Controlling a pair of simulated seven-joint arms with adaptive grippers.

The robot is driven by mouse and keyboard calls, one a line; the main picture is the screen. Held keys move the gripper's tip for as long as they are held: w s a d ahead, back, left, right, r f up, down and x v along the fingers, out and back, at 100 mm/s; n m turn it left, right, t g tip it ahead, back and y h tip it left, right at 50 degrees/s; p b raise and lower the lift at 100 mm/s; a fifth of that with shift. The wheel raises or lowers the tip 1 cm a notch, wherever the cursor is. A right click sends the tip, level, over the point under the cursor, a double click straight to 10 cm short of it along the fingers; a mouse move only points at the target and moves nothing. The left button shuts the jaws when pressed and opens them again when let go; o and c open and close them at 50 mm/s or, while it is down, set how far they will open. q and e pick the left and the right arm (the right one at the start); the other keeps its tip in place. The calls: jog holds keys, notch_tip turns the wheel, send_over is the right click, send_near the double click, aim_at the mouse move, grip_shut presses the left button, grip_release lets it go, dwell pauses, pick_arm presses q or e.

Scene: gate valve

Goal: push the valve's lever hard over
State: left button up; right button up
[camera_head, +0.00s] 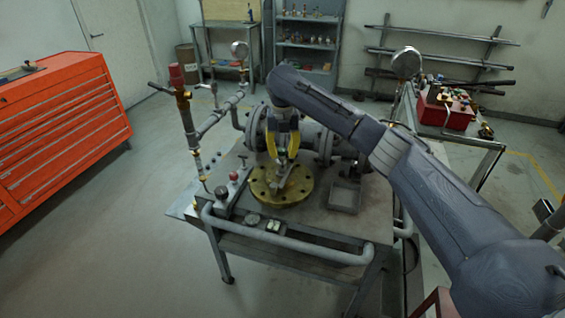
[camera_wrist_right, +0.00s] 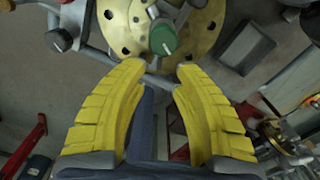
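The valve shows a round brass flange (camera_head: 300,193) with bolt holes on the bench top; it also shows in the right wrist view (camera_wrist_right: 118,32). A grey metal part that may be the lever (camera_head: 281,177) stands over the flange, partly hidden by my gripper. My right gripper (camera_head: 283,155) points down above it, with its yellow fingers apart. In the right wrist view the open fingers (camera_wrist_right: 160,70) have a gap with nothing clearly gripped. A green round knob (camera_wrist_right: 163,37) lies just beyond the fingertips. Contact with the lever cannot be told. My left gripper is out of view.
A small square tray (camera_head: 345,197) lies right of the flange. A pipe rail (camera_head: 290,240) runs along the front edge. A red tool cabinet (camera_head: 62,130) stands left.

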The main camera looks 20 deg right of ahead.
aim_at(282, 161)
jog(key=shift+f, duration=2.2)
jog(key=shift+o, duration=0.2)
grip_shut()
